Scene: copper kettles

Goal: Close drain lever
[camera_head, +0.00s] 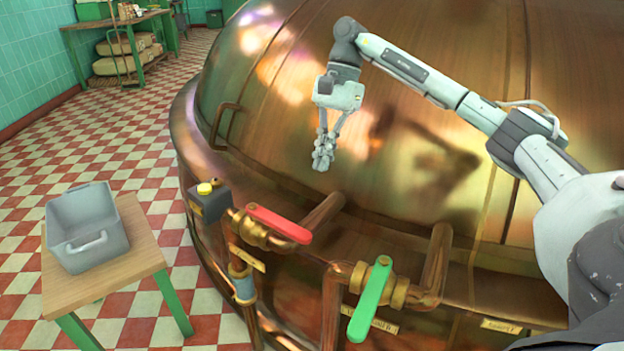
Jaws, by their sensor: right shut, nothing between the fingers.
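A red lever (279,224) sits on a brass valve at the front of the copper kettle (330,80), slanting down to the right. A green lever (370,300) sits on another brass valve further right, pointing down toward the front, across its pipe. A label under the green lever is partly covered and too small to read surely, so I cannot tell which lever is the drain one. My right gripper (323,160) is shut and empty, pointing down in front of the kettle dome, above and apart from both levers. My left gripper is not in view.
A black box with a yellow button (205,188) stands left of the red lever. Copper pipes (436,260) rise around the valves. A grey bin (88,225) stands on a small wooden table (145,255) at left. Checkered floor lies clear beyond it.

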